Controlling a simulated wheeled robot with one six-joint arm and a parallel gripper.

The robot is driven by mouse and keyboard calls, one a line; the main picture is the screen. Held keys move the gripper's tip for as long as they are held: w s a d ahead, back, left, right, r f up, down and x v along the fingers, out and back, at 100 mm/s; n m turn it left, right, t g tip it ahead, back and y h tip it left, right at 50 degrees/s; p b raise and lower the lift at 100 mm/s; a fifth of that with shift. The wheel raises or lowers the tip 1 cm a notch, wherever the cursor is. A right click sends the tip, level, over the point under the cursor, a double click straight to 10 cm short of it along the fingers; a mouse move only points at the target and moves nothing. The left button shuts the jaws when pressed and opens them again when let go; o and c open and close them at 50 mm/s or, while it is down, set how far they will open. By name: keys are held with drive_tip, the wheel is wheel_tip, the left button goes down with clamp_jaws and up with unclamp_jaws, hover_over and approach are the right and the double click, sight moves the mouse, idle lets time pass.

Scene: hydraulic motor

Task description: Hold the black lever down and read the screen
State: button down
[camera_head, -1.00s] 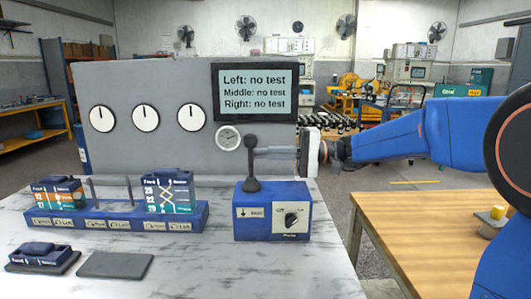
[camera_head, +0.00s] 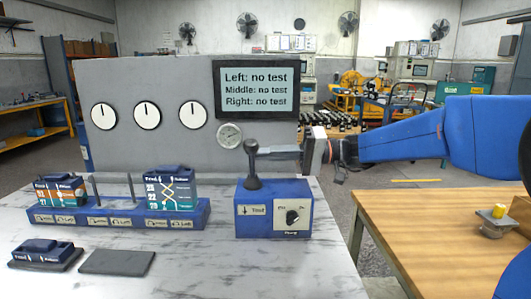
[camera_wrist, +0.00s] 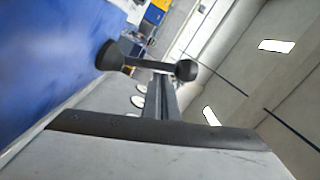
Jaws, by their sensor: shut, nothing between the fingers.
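The black lever (camera_head: 253,165) stands upright on the blue box (camera_head: 273,209), with a round knob on top. My gripper (camera_head: 260,152) is at the lever's right side, fingers pointing left, at about the height of its upper shaft and knob. In the wrist view the lever (camera_wrist: 150,65) lies across the tips of my shut fingers (camera_wrist: 160,82); nothing is between them. I cannot tell whether the tips touch it. The screen (camera_head: 256,90) reads "Left: no test", "Middle: no test", "Right: no test".
The box has a rotary switch (camera_head: 293,217) on its front. A grey panel with several dials (camera_head: 146,115) and a small gauge (camera_head: 229,135) stands behind. A blue rack (camera_head: 120,218) holds two valve blocks; a third block (camera_head: 45,252) and a dark pad (camera_head: 117,262) lie in front.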

drive_tip(key=shift+s+f+n, duration=0.1)
drive_tip(key=shift+s+n, duration=0.35)
drive_tip(key=shift+n, duration=0.05)
drive_tip(key=shift+s+f, duration=0.1)
drive_tip(key=shift+s, duration=0.2)
drive_tip(key=shift+s+a+f, duration=0.1)
drive_tip(key=shift+s+f, duration=0.05)
drive_tip(key=shift+s, duration=0.05)
idle(2.0)
drive_tip(key=shift+w, duration=0.1)
drive_tip(key=shift+w+r, duration=0.25)
drive_tip(key=w+d+r, duration=0.2)
drive_tip(key=w+d, duration=0.1)
drive_tip(key=d, duration=0.8)
drive_tip(key=shift+w, duration=0.1)
